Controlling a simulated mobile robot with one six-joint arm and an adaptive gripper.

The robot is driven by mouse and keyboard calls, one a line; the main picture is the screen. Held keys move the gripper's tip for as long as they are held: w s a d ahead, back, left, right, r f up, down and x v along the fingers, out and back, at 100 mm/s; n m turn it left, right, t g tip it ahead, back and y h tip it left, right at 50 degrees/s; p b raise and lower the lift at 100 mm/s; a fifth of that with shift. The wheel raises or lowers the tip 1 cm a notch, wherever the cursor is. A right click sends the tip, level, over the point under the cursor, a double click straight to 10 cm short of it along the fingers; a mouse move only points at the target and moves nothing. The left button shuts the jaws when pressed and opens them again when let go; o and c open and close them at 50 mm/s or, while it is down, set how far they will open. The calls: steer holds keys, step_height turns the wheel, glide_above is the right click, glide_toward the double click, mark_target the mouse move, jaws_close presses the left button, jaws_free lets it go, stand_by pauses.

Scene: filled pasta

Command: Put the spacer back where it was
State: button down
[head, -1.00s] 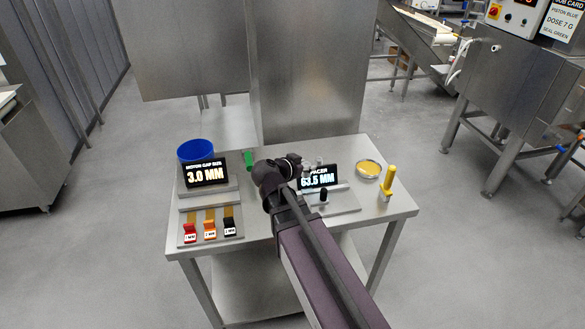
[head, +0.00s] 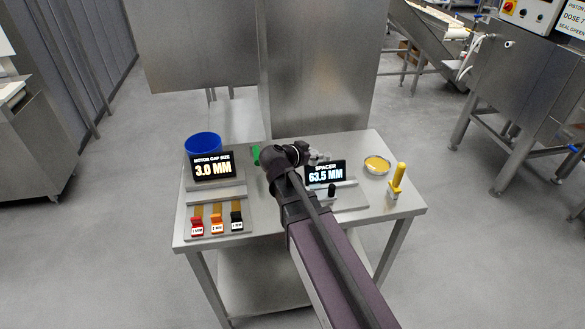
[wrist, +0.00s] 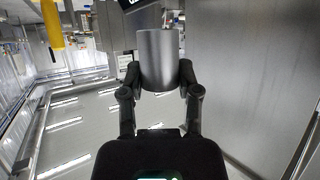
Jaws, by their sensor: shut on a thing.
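My gripper (wrist: 159,82) is shut on the spacer (wrist: 158,58), a plain grey metal cylinder, with one finger on each side of it. In the head view my gripper (head: 318,158) is above the table, just behind the screen reading SPACER 63.5 MM (head: 325,173), and the spacer is hard to make out there. The screen stands at the back of a flat metal stand (head: 350,199), which has a small black knob (head: 331,191) on it. My arm hides part of the stand's left side.
A second stand holds a screen reading MOTOR GAP SIZE 3.0 MM (head: 212,168) and red, orange and black tags (head: 217,223). A blue tub (head: 203,143), a yellow-filled dish (head: 377,166) and a yellow-handled tool (head: 398,178) are on the table. A tall metal panel (head: 325,70) rises behind.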

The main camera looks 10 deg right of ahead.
steer(key=w+a, duration=0.4)
steer(key=w, duration=0.8)
steer(key=shift+w+r+p, duration=0.15)
steer(key=shift+r+p, duration=0.2)
steer(key=shift+r, duration=0.05)
step_height(320, 180, down, 6)
steer(key=b, duration=0.6)
steer(key=shift+f, duration=0.15)
steer(key=shift+f, duration=0.1)
steer(key=shift+f+b, duration=1.8)
steer(key=shift+b, duration=0.25)
steer(key=shift+f+b, duration=0.6)
steer(key=shift+c, duration=1.6)
jaws_free()
